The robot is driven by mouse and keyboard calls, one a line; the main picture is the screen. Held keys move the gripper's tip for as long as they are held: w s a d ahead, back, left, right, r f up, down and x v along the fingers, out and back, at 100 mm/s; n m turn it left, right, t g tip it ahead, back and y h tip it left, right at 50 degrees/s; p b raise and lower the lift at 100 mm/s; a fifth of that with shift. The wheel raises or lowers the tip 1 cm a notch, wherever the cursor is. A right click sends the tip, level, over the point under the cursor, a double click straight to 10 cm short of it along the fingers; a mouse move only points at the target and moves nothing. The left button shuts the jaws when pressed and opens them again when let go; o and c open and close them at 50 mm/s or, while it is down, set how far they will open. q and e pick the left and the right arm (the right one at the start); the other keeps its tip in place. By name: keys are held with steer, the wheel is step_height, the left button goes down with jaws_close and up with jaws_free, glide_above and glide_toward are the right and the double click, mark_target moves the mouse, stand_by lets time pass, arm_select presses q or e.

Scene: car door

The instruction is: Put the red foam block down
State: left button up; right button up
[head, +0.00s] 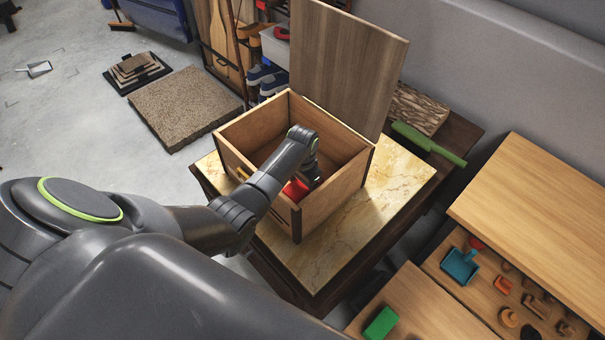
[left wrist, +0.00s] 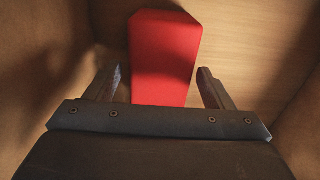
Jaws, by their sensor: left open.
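The red foam block (left wrist: 165,58) lies inside the open wooden box (head: 333,203), on the box's floor as far as the left wrist view shows. In the head view only a part of the block (head: 295,190) shows, beside my left gripper. My left gripper (left wrist: 160,85) reaches down into the box. Its two fingers are apart on either side of the block's near end, with gaps between fingers and block. In the head view my left arm hides the gripper's fingertips (head: 309,184) in part. My right gripper is in neither view.
The box's lid (head: 345,65) stands open at the back. The box sits on a marble-topped table (head: 400,190). A wooden cabinet (head: 545,190) with an open drawer of small objects and a green block (head: 381,323) are at the right.

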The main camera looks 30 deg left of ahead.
mark_target(302, 185)
arm_select(q)
step_height(302, 185, up, 12)
steer(key=shift+f, duration=0.15)
stand_by(0.7)
